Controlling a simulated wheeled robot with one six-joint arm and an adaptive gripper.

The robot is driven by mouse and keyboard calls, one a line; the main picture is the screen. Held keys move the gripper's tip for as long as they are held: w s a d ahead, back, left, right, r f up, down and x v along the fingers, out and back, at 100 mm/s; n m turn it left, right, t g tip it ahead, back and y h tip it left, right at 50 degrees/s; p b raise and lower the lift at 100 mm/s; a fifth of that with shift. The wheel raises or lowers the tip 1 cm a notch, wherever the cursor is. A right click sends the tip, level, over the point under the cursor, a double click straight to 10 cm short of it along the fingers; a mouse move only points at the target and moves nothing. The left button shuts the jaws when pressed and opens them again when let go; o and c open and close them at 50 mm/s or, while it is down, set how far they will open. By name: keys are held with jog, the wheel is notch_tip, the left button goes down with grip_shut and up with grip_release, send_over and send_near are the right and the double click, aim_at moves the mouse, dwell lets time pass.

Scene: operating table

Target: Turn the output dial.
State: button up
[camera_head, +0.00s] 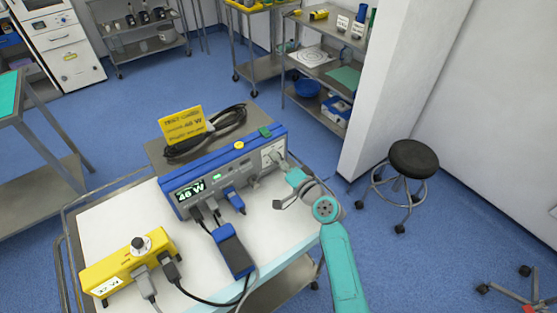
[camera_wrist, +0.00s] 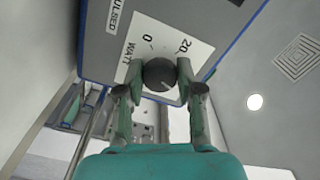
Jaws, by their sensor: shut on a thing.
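The blue and grey generator unit (camera_head: 222,175) stands on the white-topped cart. Its lit green display (camera_head: 190,190) shows a figure in W, which looks like 46. In the wrist view the dark round output dial (camera_wrist: 158,75) sits on a white panel marked WATT, with 0 and 20 beside it; a small pale mark shows on its lower side. My gripper (camera_head: 281,166) is at the right end of the unit's front. Its two fingers are closed on opposite sides of the dial.
A yellow card (camera_head: 182,124) and coiled black cable (camera_head: 218,132) are on top behind the unit. A yellow box (camera_head: 125,268) with a knob, a blue pedal-like block (camera_head: 232,250) and cables lie in front. A black stool (camera_head: 413,160) stands right, near a white wall.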

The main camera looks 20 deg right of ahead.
jog(key=shift+m, duration=1.3)
jog(key=o, duration=1.2)
jog(key=v, duration=1.2)
